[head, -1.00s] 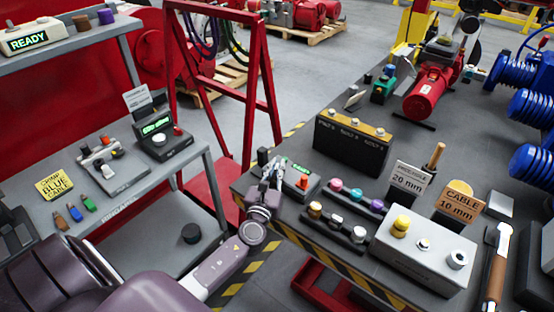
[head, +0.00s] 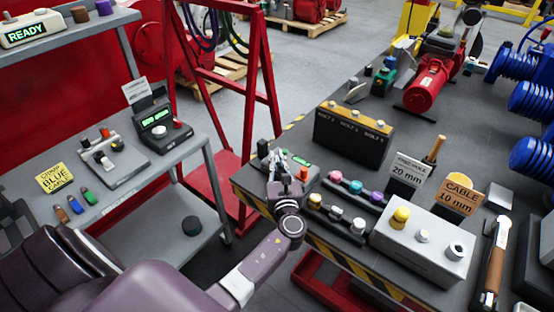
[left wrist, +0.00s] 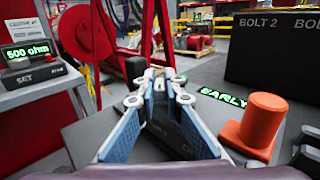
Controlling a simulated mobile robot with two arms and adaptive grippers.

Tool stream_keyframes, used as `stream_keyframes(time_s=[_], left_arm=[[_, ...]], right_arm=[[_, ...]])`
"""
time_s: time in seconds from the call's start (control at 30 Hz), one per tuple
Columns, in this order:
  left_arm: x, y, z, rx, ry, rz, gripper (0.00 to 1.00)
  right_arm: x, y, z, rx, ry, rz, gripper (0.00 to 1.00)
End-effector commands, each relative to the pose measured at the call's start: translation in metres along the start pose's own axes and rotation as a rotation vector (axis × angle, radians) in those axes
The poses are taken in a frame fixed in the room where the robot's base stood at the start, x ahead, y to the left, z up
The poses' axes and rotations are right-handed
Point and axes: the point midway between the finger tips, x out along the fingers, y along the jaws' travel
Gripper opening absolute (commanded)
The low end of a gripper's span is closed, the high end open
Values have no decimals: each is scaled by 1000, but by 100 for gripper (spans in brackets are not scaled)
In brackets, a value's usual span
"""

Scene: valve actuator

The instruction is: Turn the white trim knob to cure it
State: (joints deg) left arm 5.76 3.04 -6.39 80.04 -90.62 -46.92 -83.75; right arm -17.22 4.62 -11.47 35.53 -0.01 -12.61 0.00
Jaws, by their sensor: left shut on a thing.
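My left gripper (head: 280,160) is at the near left corner of the workbench, over a small grey device (head: 310,184). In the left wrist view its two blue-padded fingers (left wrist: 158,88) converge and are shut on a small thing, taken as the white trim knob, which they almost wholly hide. The device has a green lit display (left wrist: 224,97) reading "EARLY". An orange knob (left wrist: 262,120) stands just right of the fingers; it also shows in the head view (head: 303,174). A black knob (left wrist: 136,67) stands beyond the fingers. My right gripper is not in view.
A dark bolt box (head: 350,140) stands behind the device. To its right are a row of coloured knobs (head: 355,187), a 20 mm card (head: 408,172) and a grey box (head: 425,247) with yellow and white knobs. A red frame (head: 262,95) stands left of the bench.

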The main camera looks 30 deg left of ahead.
Motion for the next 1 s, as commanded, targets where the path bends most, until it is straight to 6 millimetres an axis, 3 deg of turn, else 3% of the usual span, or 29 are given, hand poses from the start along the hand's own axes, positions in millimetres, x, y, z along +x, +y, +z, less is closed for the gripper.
stream_keyframes(time_s=[0.17,0.2,0.33,0.67,0.83,1.0], left_arm=[[0,0,-1,0,2,-1,0],[0,0,-1,0,2,-1,12],[0,0,-1,0,2,-1,26],[-2,0,-1,0,1,-1,27],[-20,0,-2,0,2,-2,27],[-57,0,-2,0,5,-2,27]], right_arm=[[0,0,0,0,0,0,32],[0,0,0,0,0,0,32],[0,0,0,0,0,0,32],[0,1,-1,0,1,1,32],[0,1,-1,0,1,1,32],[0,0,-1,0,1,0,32]])
